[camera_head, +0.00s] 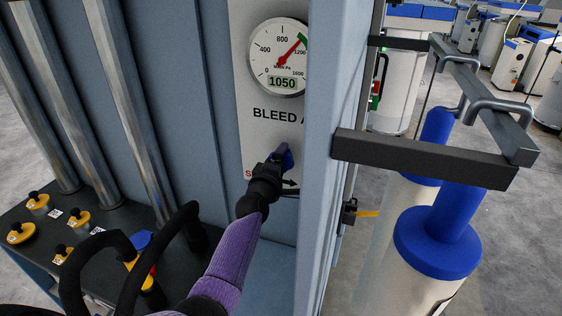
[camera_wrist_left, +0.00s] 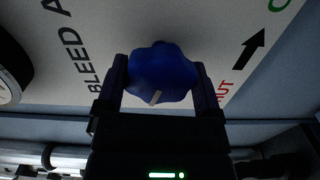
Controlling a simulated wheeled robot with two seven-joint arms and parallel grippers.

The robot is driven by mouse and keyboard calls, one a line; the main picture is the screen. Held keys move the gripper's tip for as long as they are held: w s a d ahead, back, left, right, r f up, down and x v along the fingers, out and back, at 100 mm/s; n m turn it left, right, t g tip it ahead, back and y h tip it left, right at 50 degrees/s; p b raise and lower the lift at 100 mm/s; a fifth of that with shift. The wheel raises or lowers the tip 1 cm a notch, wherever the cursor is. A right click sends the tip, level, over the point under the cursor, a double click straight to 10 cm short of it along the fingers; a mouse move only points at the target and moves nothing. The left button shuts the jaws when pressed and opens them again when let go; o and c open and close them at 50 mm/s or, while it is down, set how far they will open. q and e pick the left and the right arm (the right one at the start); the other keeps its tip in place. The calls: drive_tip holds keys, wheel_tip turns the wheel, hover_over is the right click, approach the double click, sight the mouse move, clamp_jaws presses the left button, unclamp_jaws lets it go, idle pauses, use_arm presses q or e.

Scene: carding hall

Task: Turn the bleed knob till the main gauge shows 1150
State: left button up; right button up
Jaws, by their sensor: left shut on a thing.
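The main gauge (camera_head: 279,57) is a round white dial on the panel in the head view, and its digital window reads 1050. Its red needle points up and right, just short of the green band near 1200. The blue lobed bleed knob (camera_wrist_left: 160,74) sits on the panel, with a pale mark on its lower edge. My left gripper (camera_head: 277,168) is shut on the knob; in the left wrist view its fingers (camera_wrist_left: 159,85) stand on both sides of it. In the head view the gripper hides most of the knob. My right gripper is not seen.
A light blue post (camera_head: 331,130) stands close right of the panel. A dark bar (camera_head: 425,160) and hanging blue-topped cylinders (camera_head: 437,243) are further right. A black shelf with yellow knobs (camera_head: 80,221) lies at lower left. A black arrow (camera_wrist_left: 249,51) is printed beside the knob.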

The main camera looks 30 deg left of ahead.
use_arm(q)
drive_tip(key=n, duration=0.5)
drive_tip(key=shift+n, duration=0.3)
idle(0.4)
drive_tip(key=o, duration=1)
drive_tip(key=shift+s+d, duration=0.1)
drive_tip(key=shift+s, duration=0.2)
drive_tip(key=p+v, duration=0.2)
drive_tip(key=v, duration=0.7)
drive_tip(key=shift+s+d, duration=0.1)
